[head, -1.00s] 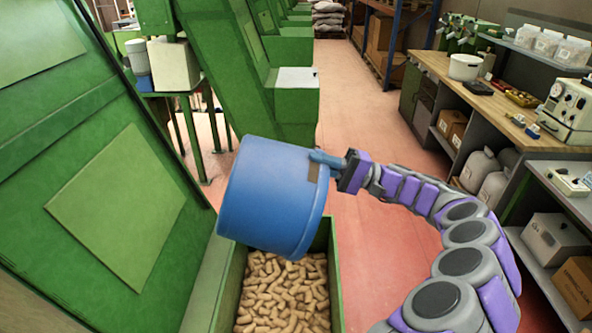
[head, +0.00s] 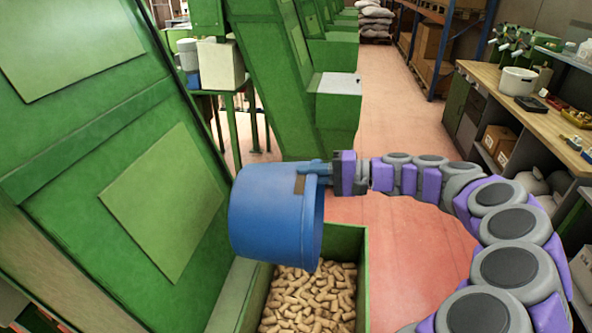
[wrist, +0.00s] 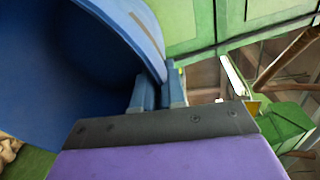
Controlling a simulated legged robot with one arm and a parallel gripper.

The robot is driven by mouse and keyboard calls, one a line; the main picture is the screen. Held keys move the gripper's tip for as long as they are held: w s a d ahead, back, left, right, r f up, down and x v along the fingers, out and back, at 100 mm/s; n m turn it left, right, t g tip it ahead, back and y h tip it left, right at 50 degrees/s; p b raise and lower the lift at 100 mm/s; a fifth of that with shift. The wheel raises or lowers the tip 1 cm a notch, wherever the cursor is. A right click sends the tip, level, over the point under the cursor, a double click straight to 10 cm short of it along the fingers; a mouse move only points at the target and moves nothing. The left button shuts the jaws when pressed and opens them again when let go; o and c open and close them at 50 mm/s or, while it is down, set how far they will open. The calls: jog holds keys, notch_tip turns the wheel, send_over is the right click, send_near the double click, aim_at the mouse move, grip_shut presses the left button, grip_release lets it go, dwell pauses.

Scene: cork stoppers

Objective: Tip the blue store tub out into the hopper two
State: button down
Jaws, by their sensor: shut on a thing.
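The blue store tub (head: 268,215) hangs in the air over the green hopper (head: 362,290), tilted on its side with its mouth toward the right and a little down. Many cork stoppers (head: 308,300) lie in the hopper below it. My gripper (head: 322,168) is shut on the tub at its rim or handle, on the upper right. In the wrist view the tub (wrist: 60,80) fills the left, and my gripper (wrist: 158,92) meets it near the rim. The part of the tub's inside that shows is dark blue; I see no corks in it. I cannot read a number on the hopper.
A tall green machine panel (head: 100,150) stands close on the left. More green machines (head: 310,90) stand behind. A wooden bench (head: 530,115) with a white pot (head: 518,81) runs along the right. The reddish floor (head: 395,110) between is open.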

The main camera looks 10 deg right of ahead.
jog(key=h+p, duration=0.2)
jog(key=p, duration=0.1)
send_near(241, 173)
jog(key=a+h+p, duration=0.1)
jog(key=p, duration=0.1)
jog(key=w+a+g+h+p, duration=0.1)
jog(key=p, duration=0.1)
jog(key=w+a+g+h+p, duration=0.1)
jog(key=a+p, duration=0.1)
jog(key=shift+a+f+p, duration=0.1)
jog(key=shift+p, duration=0.2)
jog(key=a+h+p, duration=0.1)
jog(key=p, duration=0.1)
jog(key=w+a+h+p, duration=0.1)
jog(key=a+p, duration=0.1)
jog(key=p, duration=0.1)
jog(key=w+a+r+g+h+p, duration=0.1)
jog(key=p, duration=0.2)
jog(key=shift+a, duration=0.3)
jog(key=w+a+f+g+h+p, duration=0.2)
jog(key=a+f+h+p, duration=0.3)
jog(key=f+h+p, duration=0.3)
jog(key=shift+a+f+g+p, duration=0.3)
jog(key=shift+f+g+p, duration=0.1)
jog(key=shift+g+p, duration=0.4)
